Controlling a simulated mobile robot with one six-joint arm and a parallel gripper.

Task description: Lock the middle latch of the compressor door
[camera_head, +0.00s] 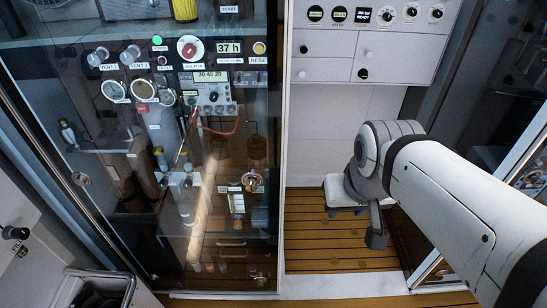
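A tall glass door (105,215) with a metal frame fills the left of the view, with gauges and pipework behind it. It looks closed, though its lower edge is partly hard to read. A small round metal fitting (80,179) sits at the door's left frame; I cannot tell whether it is a latch or how it is turned. No middle latch is clearly readable. My white arm reaches in from the lower right. Its far end (376,236) is dark grey, hangs over the wooden floor and is apart from the door.
A white control panel (375,58) with labelled knobs is at the top right. The slatted wooden floor (325,240) is open between the glass door and my arm. Another glass panel stands at the right edge. A bin with a metal rim (128,290) is at the lower left.

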